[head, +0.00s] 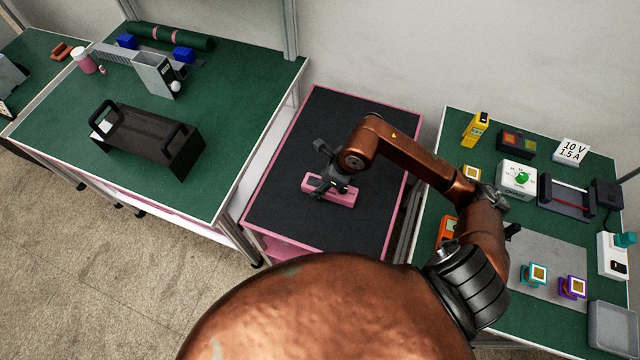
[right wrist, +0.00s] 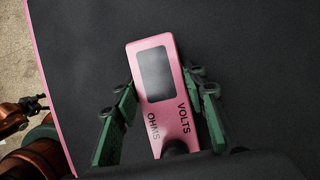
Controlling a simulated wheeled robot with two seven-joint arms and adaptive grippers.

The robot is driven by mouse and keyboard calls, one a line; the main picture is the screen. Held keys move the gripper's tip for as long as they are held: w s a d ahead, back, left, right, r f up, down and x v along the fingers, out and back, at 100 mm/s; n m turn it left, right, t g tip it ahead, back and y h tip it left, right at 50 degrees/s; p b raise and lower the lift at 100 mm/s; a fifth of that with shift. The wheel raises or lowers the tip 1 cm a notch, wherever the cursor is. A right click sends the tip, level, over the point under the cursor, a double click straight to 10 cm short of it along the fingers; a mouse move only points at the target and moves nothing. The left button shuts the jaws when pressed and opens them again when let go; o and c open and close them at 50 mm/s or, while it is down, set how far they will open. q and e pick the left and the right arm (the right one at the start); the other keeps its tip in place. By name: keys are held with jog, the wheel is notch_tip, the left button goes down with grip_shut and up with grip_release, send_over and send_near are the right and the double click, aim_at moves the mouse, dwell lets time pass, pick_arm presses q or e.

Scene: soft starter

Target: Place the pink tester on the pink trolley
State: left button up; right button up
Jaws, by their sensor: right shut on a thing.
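The pink tester (head: 342,196) is over the black top of the pink trolley (head: 290,147), near its front middle. In the right wrist view the tester (right wrist: 184,88) shows a grey screen and the words VOLTS and OHMS. My right gripper (head: 330,185) is shut on the tester, with a green-padded finger on each side of it in the right wrist view (right wrist: 160,118). The tester lies flat, on or just above the trolley top; I cannot tell whether it touches.
A green bench (head: 225,140) with a black toolbox (head: 150,140) stands left of the trolley. Another green bench (head: 440,185) on the right holds a yellow tester (head: 476,129), a white dial box (head: 517,178) and a grey tray (head: 612,325). The trolley top around the tester is clear.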

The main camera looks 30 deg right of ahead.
jog(key=shift+f, duration=0.25)
jog(key=o, duration=1.3)
jog(key=shift+r, duration=0.1)
jog(key=shift+d+r, duration=0.1)
jog(key=shift+r, duration=0.25)
jog(key=p+v, duration=0.1)
jog(key=v, duration=1)
jog(key=shift+s+r, duration=0.1)
jog(key=shift+s, duration=0.1)
